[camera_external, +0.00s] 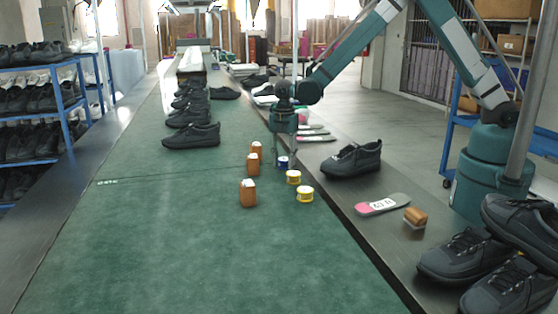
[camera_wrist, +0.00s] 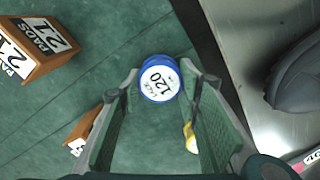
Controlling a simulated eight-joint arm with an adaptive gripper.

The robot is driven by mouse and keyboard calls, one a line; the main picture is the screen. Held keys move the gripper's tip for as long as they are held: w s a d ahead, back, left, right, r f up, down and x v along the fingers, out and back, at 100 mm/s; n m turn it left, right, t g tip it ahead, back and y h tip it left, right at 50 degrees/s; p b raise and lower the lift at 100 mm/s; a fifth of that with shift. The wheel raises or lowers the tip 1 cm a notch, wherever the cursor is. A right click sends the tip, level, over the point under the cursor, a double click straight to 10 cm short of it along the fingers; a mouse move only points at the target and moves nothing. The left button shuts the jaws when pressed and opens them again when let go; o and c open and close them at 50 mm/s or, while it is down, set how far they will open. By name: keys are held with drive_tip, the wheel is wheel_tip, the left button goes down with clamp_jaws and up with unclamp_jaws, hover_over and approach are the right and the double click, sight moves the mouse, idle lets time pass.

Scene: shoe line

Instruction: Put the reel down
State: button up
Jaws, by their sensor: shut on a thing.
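The reel (camera_wrist: 160,78) is a short blue drum with a white top label reading "LACE 120". In the wrist view it sits between the fingertips of my gripper (camera_wrist: 158,76), which is shut on it. In the external view my gripper (camera_external: 285,160) points down over the right side of the green belt, and the reel (camera_external: 284,162) shows as a small blue and white patch at its tips. The reel looks upright. I cannot tell whether its underside touches the belt.
Two yellow reels (camera_external: 293,177) (camera_external: 305,194) stand nearby; a yellow one (camera_wrist: 190,138) is partly hidden in the wrist view. Several orange-brown boxes (camera_external: 248,193) stand to the left. A dark shoe (camera_external: 351,159) is on the grey ledge. The near belt (camera_external: 190,260) is clear.

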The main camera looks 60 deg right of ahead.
sight(284, 159)
drive_tip(key=shift+f, duration=0.2)
drive_tip(key=o, duration=0.9)
drive_tip(key=shift+r, duration=0.15)
wheel_tip(284, 159, up, 12)
drive_tip(key=shift+p, duration=1)
